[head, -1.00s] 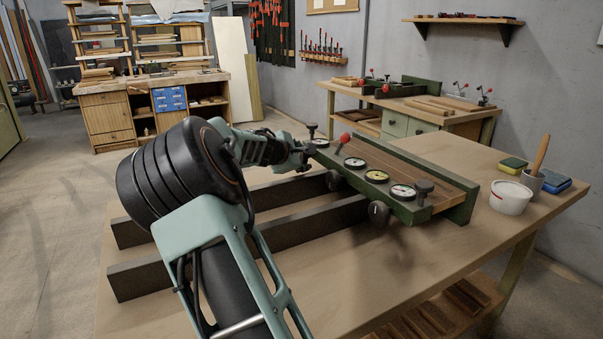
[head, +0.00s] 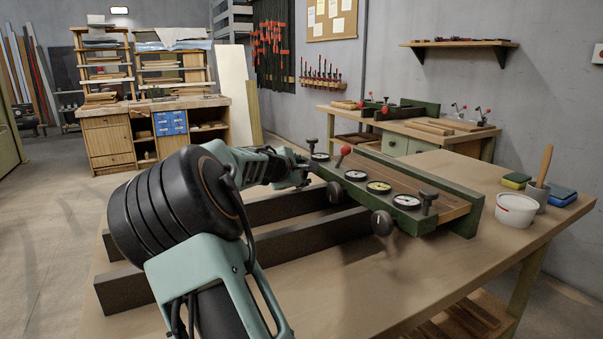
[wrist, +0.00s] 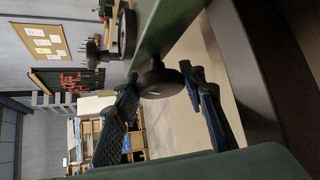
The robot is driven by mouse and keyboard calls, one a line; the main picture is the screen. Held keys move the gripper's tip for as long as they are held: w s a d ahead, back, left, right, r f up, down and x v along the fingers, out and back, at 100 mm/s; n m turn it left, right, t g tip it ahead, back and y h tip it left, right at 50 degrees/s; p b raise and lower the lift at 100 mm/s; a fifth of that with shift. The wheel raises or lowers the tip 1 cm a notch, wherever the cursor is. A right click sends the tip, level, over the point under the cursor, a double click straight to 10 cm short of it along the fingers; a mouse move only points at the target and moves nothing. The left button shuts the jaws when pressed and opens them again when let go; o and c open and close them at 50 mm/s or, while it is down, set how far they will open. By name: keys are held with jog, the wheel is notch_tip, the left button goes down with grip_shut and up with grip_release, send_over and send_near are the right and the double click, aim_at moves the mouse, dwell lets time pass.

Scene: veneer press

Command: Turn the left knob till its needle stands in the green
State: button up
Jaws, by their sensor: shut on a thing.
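The green press frame (head: 455,190) lies on the bench, with several round dials along its front rail. The leftmost dial (head: 320,156) is small and its needle cannot be read. My gripper (head: 306,174) is at the rail's left end. In the wrist view, my gripper (wrist: 163,80) is shut on a dark round knob (wrist: 158,83), with one finger on each side of it. This knob is hidden behind my gripper in the head view. Two other dark knobs, a middle one (head: 335,192) and a right one (head: 382,222), stick out from the rail. A dial (wrist: 126,34) shows nearly edge-on in the wrist view.
A red-balled lever (head: 345,150) and black screw handles, one at the right end (head: 429,197), rise from the press. Dark beams (head: 280,242) lie under my arm. A white tub (head: 516,210) stands at the right. The front bench top (head: 330,285) is clear.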

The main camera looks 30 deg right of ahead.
jog(key=o, duration=1.2)
jog(key=shift+r+p, duration=0.2)
jog(key=shift+p, duration=0.6)
jog(key=shift+r+p, duration=0.15)
jog(key=shift+p, duration=0.95)
jog(key=shift+n+g+p, duration=0.3)
jog(key=shift+p, duration=0.2)
jog(key=n+g+y+p, duration=0.1)
jog(key=n+g+p, duration=0.1)
jog(key=p, duration=1.7)
jog(key=shift+w+g, duration=0.1)
jog(key=shift+g, duration=0.8)
